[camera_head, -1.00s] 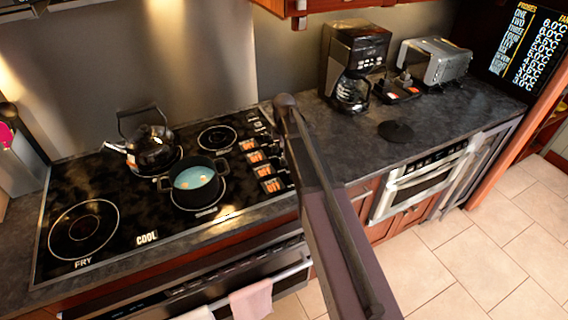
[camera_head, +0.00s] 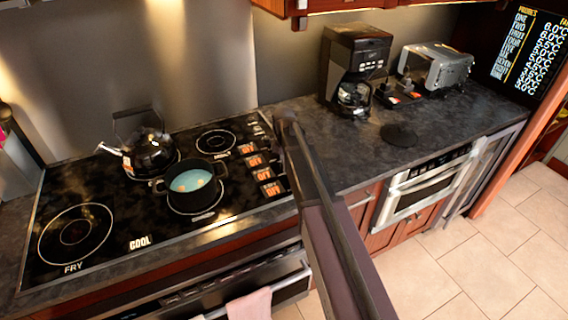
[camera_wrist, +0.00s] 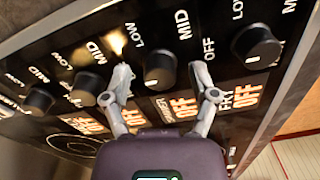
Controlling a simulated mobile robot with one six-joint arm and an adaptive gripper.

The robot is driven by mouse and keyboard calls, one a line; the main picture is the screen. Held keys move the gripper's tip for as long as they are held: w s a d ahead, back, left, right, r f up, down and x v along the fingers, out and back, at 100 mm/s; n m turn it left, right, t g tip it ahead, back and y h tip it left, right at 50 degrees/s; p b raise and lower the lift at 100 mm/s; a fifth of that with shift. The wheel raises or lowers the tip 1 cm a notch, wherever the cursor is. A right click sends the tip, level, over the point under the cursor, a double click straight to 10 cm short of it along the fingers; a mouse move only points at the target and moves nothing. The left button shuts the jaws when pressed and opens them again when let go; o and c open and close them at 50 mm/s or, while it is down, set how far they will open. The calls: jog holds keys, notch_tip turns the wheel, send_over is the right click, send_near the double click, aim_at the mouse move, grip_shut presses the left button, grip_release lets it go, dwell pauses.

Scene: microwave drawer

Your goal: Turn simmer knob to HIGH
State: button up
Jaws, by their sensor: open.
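A row of black round knobs runs along the cooktop's control strip in the wrist view. One knob (camera_wrist: 160,68) lies between the two fingertips of my open gripper (camera_wrist: 161,76), with LOW and MID marks around it and a lit OFF display below. Its burner label is too small and slanted to read surely, so I cannot tell for certain that it is the simmer knob. Another knob (camera_wrist: 256,45) is to the right, by the FRY display, and another (camera_wrist: 87,88) is to the left. In the head view my arm hides the gripper and most knobs.
The black cooktop (camera_head: 115,195) carries a kettle (camera_head: 149,150) and a pot (camera_head: 190,182) with blue liquid. A coffee maker (camera_head: 352,65) and a toaster (camera_head: 436,66) stand on the counter to the right. A pink towel (camera_head: 250,304) hangs on the oven handle.

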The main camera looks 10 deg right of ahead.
jog(key=shift+c, duration=0.2)
grip_shut()
